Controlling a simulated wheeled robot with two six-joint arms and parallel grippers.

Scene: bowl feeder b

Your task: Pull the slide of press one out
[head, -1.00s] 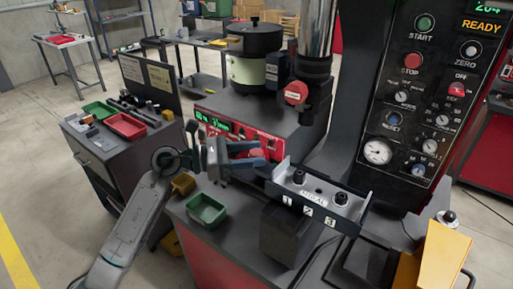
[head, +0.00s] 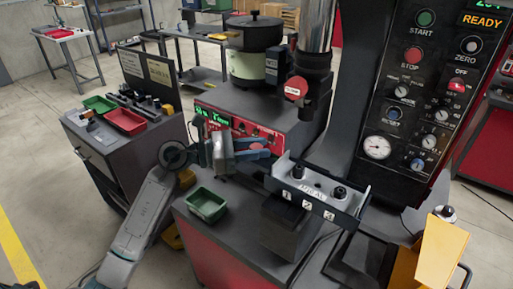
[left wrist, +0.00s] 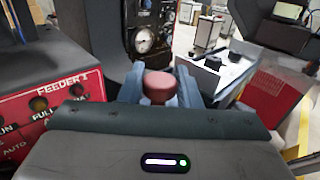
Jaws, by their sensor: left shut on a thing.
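My left gripper (head: 258,149) is in front of the red feeder panel, at the left end of a grey slide tray (head: 318,190) marked 1, 2 and 3. In the left wrist view, its two blue-grey fingers are shut on a reddish-brown round knob (left wrist: 159,86), one finger on each side. In the head view the knob is not clear behind the fingers. The tray carries black knobs and sits on a dark block (head: 284,229). It also shows in the left wrist view (left wrist: 228,68) beyond the fingers. My right gripper is not in view.
The feeder (head: 243,118) with its bowl stands behind the gripper. A black control panel (head: 405,110) rises at the right. A green bin (head: 206,205) lies on the bench, left of the dark block. A yellow housing (head: 440,255) stands at the front right.

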